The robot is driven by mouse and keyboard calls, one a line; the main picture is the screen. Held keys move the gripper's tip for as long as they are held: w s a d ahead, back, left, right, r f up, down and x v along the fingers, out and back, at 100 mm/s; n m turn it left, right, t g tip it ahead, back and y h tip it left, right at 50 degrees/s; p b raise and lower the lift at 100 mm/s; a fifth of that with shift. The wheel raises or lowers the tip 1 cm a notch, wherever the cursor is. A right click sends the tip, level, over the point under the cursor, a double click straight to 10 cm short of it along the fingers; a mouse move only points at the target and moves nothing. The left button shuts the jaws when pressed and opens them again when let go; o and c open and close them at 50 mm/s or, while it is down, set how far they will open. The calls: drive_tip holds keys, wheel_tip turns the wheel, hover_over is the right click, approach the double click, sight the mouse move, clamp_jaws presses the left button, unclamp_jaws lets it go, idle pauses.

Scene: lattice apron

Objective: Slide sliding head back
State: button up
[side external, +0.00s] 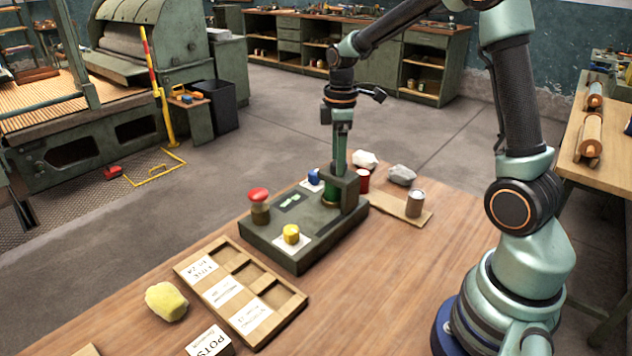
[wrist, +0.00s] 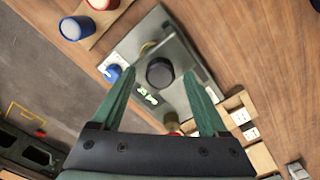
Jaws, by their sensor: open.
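A dark green machine box (side external: 290,240) lies on the wooden table; it also shows in the wrist view (wrist: 185,98). A dark upright block (side external: 347,190), seemingly the sliding head, stands at its right end. In the wrist view a black round part (wrist: 160,73) at that end lies between my fingertips. My gripper (side external: 340,165) is open, pointing down above this end; its two green fingers (wrist: 160,90) stand apart on either side. Whether a finger touches the head I cannot tell. The box also carries a red knob (side external: 259,197), a yellow knob (side external: 291,234) and a blue knob (wrist: 113,73).
A wooden tray (side external: 190,270) with labelled compartments lies in front of the box. A yellow lump (side external: 166,302) lies to its left. Bare tabletop lies to the right.

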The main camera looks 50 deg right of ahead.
drive_tip(key=shift+f, duration=0.4)
clamp_jaws()
idle(1.2)
